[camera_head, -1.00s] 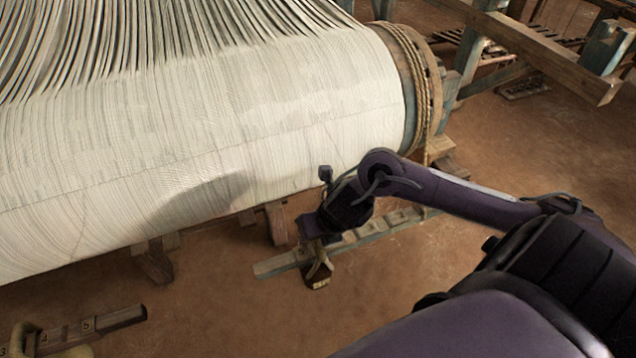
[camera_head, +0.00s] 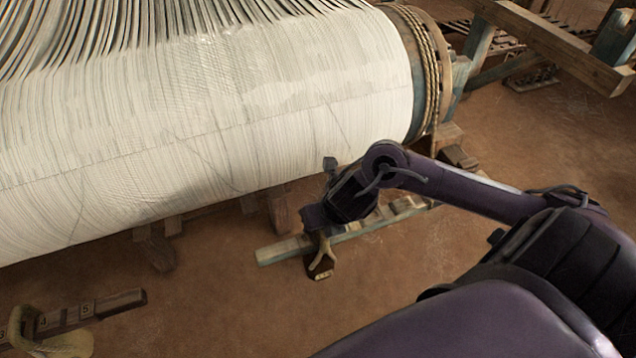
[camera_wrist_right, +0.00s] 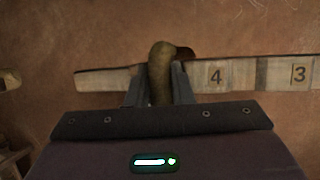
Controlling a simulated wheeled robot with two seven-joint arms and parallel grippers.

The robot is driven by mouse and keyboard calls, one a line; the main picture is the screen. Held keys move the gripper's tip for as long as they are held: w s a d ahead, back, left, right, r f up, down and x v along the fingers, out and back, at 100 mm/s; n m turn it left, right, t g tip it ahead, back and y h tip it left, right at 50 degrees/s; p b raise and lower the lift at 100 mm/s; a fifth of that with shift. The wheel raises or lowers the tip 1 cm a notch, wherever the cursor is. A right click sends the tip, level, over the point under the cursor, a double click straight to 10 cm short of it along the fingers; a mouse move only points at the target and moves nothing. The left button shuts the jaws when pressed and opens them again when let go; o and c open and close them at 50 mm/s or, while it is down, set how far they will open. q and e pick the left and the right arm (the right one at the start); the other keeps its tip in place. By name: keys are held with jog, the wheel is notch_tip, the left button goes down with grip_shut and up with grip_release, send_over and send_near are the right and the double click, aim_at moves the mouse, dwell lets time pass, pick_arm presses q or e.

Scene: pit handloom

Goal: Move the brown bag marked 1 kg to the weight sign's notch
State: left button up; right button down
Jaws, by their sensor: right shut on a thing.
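My right gripper (camera_head: 320,236) is shut on the looped neck of a small brown bag (camera_head: 319,267), which hangs below it. A pale label shows at the bag's lower edge, too small to read. In the right wrist view the gripper (camera_wrist_right: 160,88) pinches an olive-brown neck (camera_wrist_right: 159,72) between its fingers. A notched wooden bar (camera_head: 280,251) passes behind the bag in the head view. In the wrist view the bar (camera_wrist_right: 110,80) carries plates marked 4 and 3, right of the gripper. I cannot make out a weight sign. My left gripper is out of view.
The big white warp roll (camera_head: 210,120) fills the upper left, above wooden supports (camera_head: 278,212). A second bar (camera_head: 125,301) with numbered plates lies at lower left, with a khaki looped thing (camera_head: 68,343) against it. Brown floor (camera_head: 210,315) is clear between.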

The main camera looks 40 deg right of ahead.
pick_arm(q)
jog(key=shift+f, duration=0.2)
pick_arm(e)
jog(key=shift+f, duration=0.15)
dwell(0.6)
jog(key=c, duration=1.2)
grip_release()
jog(key=shift+s+f, duration=0.1)
jog(key=shift+f, duration=0.05)
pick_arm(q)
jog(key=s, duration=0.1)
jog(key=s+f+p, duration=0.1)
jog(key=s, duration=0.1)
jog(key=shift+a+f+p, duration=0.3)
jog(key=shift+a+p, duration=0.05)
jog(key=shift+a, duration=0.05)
pick_arm(e)
jog(key=v, duration=0.8)
